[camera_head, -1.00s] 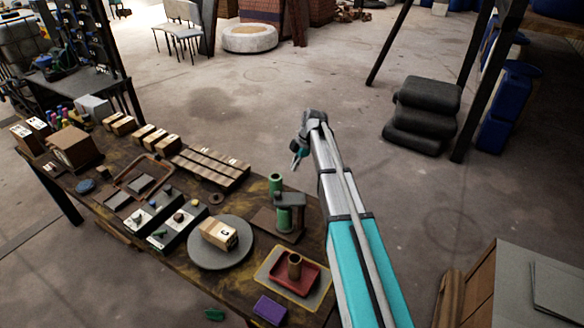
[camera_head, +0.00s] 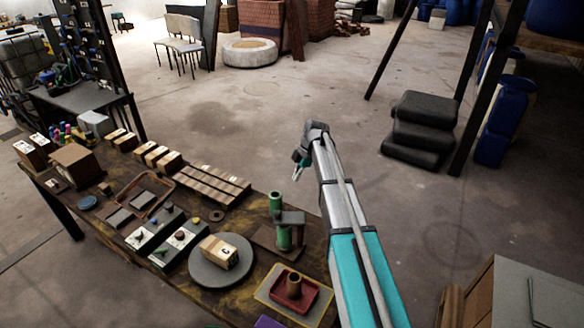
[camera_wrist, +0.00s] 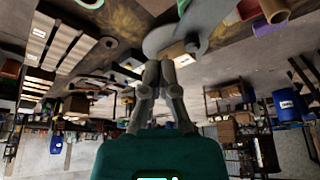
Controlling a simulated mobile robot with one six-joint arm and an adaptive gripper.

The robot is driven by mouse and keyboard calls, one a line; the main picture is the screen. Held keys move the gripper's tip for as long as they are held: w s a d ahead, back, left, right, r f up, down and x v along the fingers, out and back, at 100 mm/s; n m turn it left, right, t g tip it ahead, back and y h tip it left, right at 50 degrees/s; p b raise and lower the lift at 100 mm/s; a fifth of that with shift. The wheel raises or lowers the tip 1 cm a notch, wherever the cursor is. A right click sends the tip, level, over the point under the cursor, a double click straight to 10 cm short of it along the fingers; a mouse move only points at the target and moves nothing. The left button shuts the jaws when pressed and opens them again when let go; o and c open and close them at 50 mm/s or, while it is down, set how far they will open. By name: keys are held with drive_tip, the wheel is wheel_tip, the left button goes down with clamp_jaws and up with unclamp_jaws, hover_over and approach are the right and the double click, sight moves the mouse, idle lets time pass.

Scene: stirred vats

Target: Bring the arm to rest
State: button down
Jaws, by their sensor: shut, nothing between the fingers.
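My gripper (camera_head: 299,168) hangs at the end of my raised arm, above the far right edge of the workbench. It is empty, and no bench object touches it. In the wrist view its two grey fingers (camera_wrist: 159,75) are together with nothing between them. The wrist view is upside down, with the bench along its top.
The workbench (camera_head: 200,285) carries a round grey disc (camera_head: 203,271) with a box (camera_head: 219,252), a green device (camera_head: 282,234), a red tray (camera_head: 312,293) and a slatted wooden rack (camera_head: 212,184). Black sacks (camera_head: 424,128) are stacked at right.

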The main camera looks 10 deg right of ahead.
drive_tip(key=s+f+m+h, duration=0.1)
drive_tip(key=s+m+h, duration=0.3)
drive_tip(key=s+m, duration=1.6)
drive_tip(key=s, duration=0.8)
drive_tip(key=shift+s+a+f+t, duration=0.2)
drive_tip(key=shift+s+t, duration=0.1)
drive_tip(key=shift+t, duration=0.1)
idle(1.0)
